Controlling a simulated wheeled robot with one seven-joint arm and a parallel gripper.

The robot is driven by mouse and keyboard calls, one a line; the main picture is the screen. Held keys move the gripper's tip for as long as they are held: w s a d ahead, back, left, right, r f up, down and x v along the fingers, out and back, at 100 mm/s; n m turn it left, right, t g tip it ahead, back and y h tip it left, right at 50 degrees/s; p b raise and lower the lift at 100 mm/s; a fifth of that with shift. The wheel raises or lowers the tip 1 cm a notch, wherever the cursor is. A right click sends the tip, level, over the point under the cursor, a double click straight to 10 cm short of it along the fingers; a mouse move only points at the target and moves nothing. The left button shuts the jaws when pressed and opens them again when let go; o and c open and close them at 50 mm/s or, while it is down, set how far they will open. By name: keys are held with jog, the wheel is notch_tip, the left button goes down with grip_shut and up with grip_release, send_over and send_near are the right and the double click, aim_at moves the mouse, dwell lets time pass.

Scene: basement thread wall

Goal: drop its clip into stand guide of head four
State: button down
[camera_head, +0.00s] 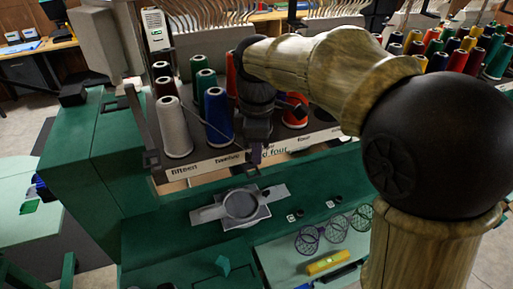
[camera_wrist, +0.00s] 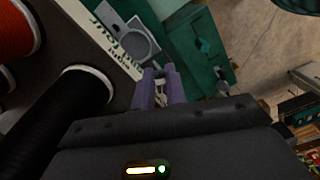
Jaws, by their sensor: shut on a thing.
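In the wrist view my gripper's two purple fingers (camera_wrist: 159,72) are close together, shut on a small pale thing (camera_wrist: 160,98), which seems to be the clip. The clip is mostly hidden between the fingers. In the head view my arm and gripper cover part of the label and the shelf behind. I cannot make out the stand guide of head four in either view.
Thread cones crowd the shelf: a white cone (camera_head: 173,128) and a blue cone (camera_head: 218,117) stand left of my gripper. A black cone (camera_wrist: 75,105) is close in the wrist view. A grey plate with a round disc (camera_head: 240,204) lies on the green machine below.

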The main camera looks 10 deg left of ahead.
aim_at(258, 171)
jog(key=shift+w+f+b, duration=0.1)
jog(key=shift+f+b, duration=0.95)
jog(key=shift+f, duration=0.65)
jog(key=shift+w+f, duration=0.1)
jog(key=shift+f, duration=0.05)
jog(key=shift+a, duration=0.1)
jog(key=shift+s, duration=0.2)
jog(key=shift+w+d, duration=0.1)
jog(key=shift+d, duration=0.35)
jog(key=shift+a+f, duration=0.1)
jog(key=shift+a, duration=0.05)
